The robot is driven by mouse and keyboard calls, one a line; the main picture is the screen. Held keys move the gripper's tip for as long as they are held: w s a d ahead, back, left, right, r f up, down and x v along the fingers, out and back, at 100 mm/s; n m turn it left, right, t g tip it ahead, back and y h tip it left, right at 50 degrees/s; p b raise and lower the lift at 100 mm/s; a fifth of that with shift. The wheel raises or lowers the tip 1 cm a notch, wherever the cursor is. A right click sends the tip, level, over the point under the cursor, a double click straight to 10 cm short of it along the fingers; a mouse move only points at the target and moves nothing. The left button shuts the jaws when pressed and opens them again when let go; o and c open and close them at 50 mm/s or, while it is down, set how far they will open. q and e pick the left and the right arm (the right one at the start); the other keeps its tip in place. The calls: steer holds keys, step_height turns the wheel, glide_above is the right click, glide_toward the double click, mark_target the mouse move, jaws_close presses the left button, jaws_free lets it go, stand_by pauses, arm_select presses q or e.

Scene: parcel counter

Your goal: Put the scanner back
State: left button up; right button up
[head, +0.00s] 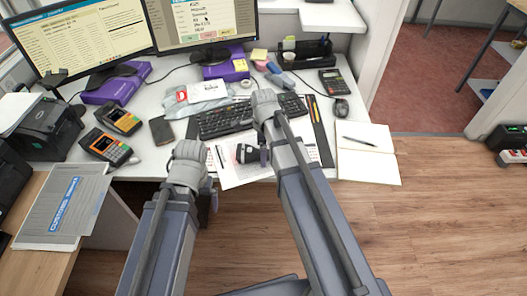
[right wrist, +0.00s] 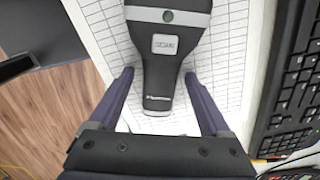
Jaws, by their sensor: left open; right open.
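A black and grey handheld scanner (right wrist: 162,75) lies on a printed white sheet (right wrist: 225,75) in the right wrist view. Its wide head points away from my right gripper (right wrist: 159,74). The right gripper is open, with one finger on each side of the handle and gaps showing. In the head view the scanner (head: 246,153) is a small dark shape left of my right forearm, which hides much of that gripper. My left gripper (head: 209,202) is open and empty near the desk's front edge, mostly hidden by its own wrist.
The keyboard (head: 223,122) lies just behind the sheet. An open notebook (head: 367,165) with a pen is at the right. Two card terminals (head: 105,147), a printer (head: 43,130) and a customs folder (head: 68,205) stand at the left. Monitors are at the back.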

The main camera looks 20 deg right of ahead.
step_height(320, 180, up, 12)
steer(key=p, duration=1.2)
steer(key=shift+r, duration=0.2)
